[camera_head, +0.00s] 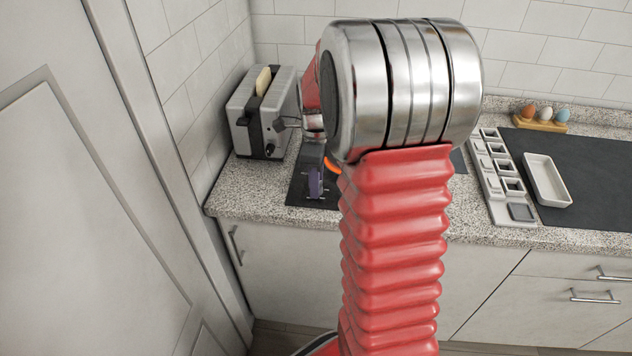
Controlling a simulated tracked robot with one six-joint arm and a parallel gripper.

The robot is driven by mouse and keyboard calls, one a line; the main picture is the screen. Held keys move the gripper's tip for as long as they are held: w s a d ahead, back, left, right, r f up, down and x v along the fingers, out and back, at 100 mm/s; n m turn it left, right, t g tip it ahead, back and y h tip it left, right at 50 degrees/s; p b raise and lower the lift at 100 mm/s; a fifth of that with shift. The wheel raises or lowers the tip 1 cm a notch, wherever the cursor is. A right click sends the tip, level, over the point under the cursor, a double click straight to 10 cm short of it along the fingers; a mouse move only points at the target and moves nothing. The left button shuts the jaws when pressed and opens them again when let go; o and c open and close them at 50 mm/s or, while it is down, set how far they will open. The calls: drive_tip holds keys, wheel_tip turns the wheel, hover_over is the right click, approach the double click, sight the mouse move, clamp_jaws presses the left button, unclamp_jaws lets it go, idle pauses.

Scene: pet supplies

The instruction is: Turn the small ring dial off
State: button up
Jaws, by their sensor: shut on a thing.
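A black cooktop (297,190) lies on the counter, mostly hidden behind my arm. Part of a heating ring (332,164) glows orange beside my gripper. My gripper (314,172) points down at the front of the cooktop, left of my arm. It is shut on a small purple-grey dial (316,186) at the front left. The dial's marks are too small to read, and any other dial is hidden by my arm.
A silver toaster (262,112) with bread in it stands close behind and left of my gripper. At the right are a grey compartment tray (519,212), a white dish (546,181) on a dark mat, and eggs in a wooden holder (541,124).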

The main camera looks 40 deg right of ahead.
drive_tip(key=shift+n, duration=0.3)
drive_tip(key=n, duration=0.4)
drive_tip(key=shift+n, duration=0.3)
drive_tip(key=n, duration=0.4)
drive_tip(key=shift+n, duration=0.4)
drive_tip(key=o, duration=1)
drive_tip(key=shift+o, duration=0.2)
wheel_tip(320, 180, up, 14)
